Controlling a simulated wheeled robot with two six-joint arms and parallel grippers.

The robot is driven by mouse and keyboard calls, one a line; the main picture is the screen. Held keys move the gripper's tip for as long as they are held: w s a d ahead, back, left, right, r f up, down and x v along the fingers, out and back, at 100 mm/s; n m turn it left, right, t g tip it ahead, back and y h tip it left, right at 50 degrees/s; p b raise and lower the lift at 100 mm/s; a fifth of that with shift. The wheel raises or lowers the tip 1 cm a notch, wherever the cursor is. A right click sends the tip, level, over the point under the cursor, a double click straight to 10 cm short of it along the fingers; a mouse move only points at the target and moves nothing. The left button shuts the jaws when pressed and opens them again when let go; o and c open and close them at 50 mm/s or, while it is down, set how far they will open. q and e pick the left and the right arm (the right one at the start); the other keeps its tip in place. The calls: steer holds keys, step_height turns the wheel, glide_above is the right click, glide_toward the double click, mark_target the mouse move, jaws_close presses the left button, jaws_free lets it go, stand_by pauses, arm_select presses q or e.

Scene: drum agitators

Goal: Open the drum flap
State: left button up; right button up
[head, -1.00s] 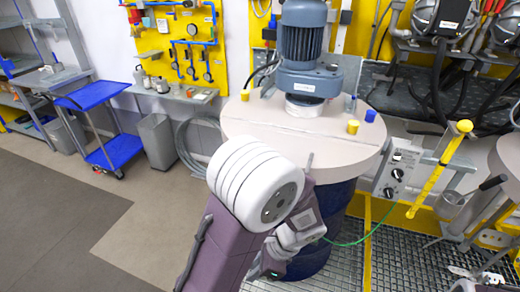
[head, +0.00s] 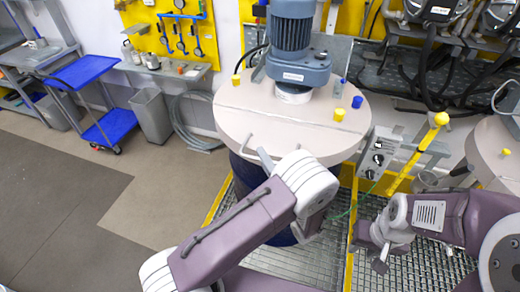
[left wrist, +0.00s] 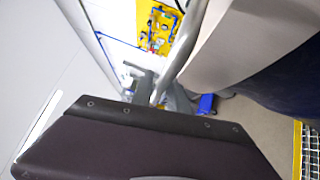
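The round beige lid (head: 225,105) sits on a dark blue drum (head: 245,175). A seam crosses the lid, and its front part, the flap (head: 290,135), lies flat. A thin grey handle (head: 248,143) stands at the flap's front left; a grey bar (left wrist: 192,35) beside the lid shows in the left wrist view. My left gripper (head: 266,159) is at the lid's front edge close to the handle, partly hidden by my wrist. In the left wrist view its fingers (left wrist: 157,88) are around or beside the bar; grip is unclear. My right gripper (head: 372,252) looks open and empty, right of the drum.
A grey-blue motor (head: 292,50) stands on the lid's back part. Yellow and blue caps (head: 339,114) stick up from the lid. A control box (head: 378,152) and a yellow-ended lever (head: 425,145) are right of the drum. The floor at left (head: 70,200) is open.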

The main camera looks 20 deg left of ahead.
arm_select(q)
steer(key=shift+x, duration=0.8)
jaws_close()
stand_by(0.9)
